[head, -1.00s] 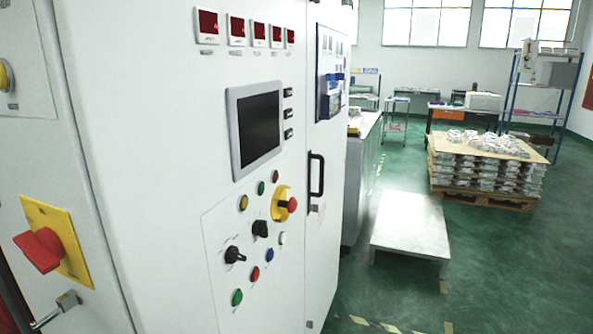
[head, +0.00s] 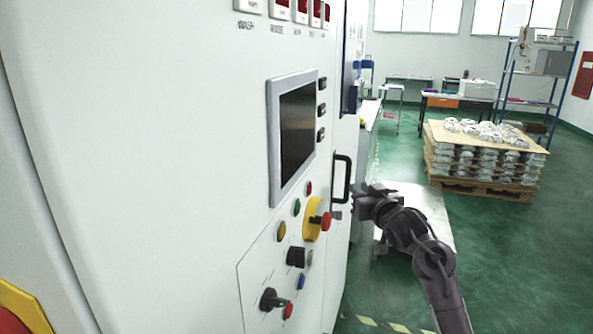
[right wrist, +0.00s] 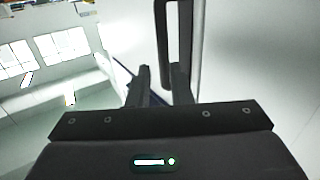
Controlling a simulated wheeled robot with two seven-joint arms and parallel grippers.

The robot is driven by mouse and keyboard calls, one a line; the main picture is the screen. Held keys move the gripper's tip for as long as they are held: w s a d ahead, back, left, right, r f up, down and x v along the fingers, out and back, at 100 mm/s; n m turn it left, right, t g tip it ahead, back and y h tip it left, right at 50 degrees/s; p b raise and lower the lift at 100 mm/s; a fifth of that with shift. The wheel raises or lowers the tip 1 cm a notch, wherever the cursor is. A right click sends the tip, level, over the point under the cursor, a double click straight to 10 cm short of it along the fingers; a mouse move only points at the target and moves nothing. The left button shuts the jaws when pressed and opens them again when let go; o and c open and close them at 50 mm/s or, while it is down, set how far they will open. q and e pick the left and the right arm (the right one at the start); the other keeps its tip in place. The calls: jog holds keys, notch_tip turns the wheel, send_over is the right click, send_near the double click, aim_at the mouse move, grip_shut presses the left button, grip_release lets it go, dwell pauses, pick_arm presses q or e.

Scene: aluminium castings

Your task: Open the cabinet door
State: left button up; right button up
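The white cabinet door (head: 336,250) is flush with the cabinet front and looks closed. My right gripper (head: 357,204) is just right of the handle's lower end. In the right wrist view, the handle (right wrist: 160,35) rises ahead of the two fingers of the gripper (right wrist: 160,75). The fingers are apart, with the handle's lower end near the gap between their tips. I cannot tell whether they touch it. My left gripper is not in view.
The control panel with a screen (head: 297,128), knobs and a red emergency button (head: 321,221) is left of the door. A low grey platform (head: 425,205) stands behind my right arm. A pallet of castings (head: 480,160) is farther back. Green floor at right is clear.

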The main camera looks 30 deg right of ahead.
aim_at(349, 170)
jog(key=w+r+p, duration=0.1)
jog(key=w, duration=0.1)
jog(key=w+d, duration=0.1)
jog(key=w, duration=0.2)
jog(key=w+r+p, duration=0.1)
jog(key=w, duration=0.1)
jog(key=shift+w+d+r+p, duration=0.25)
jog(key=shift+d+r+p, duration=0.05)
jog(key=shift+d+p, duration=0.1)
jog(key=shift+c, duration=0.5)
grip_shut()
